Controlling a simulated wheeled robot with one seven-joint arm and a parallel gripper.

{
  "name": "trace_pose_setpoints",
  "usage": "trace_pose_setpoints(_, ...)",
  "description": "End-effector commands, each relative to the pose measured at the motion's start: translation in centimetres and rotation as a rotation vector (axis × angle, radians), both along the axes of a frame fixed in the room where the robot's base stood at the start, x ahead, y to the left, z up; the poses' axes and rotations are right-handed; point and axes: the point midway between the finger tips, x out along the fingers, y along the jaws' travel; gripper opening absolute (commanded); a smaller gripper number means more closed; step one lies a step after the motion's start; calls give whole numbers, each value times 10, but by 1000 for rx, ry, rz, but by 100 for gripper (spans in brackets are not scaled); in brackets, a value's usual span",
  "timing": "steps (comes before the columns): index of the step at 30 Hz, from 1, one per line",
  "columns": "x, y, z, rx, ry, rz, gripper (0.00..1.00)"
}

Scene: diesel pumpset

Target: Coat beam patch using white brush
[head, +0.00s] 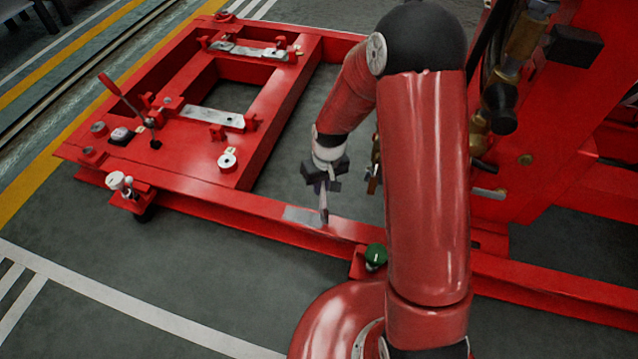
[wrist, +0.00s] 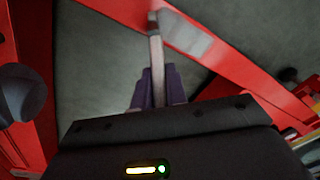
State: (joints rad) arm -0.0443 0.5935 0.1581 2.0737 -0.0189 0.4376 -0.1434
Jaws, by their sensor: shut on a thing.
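The beam patch (head: 301,216) is a grey rectangle on top of the long red beam (head: 240,205). It also shows in the wrist view (wrist: 190,36) as a pale grey strip. My gripper (head: 322,184) is above the beam, with its purple fingers shut on the white brush (wrist: 157,55). The brush (head: 323,205) points down, and its tip is at the right end of the patch in the head view. I cannot tell whether the tip touches the surface. The gripper hides the brush's upper part in the head view.
A green knob (head: 375,256) stands on a red bracket right of the patch. A white-topped fitting (head: 118,182) is at the beam's left. The red frame (head: 270,120) with a lever (head: 112,86) lies behind. Red machinery (head: 560,130) stands at right. Floor in front is clear.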

Motion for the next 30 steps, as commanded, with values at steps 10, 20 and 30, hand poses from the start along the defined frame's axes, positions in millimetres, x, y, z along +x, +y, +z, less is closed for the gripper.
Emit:
trace_pose_setpoints(10,-1,-1,5,-2,5,-1,0)
trace_pose_setpoints(20,-1,-1,39,-1,2,-1,0)
trace_pose_setpoints(30,-1,-1,74,-1,2,-1,0)
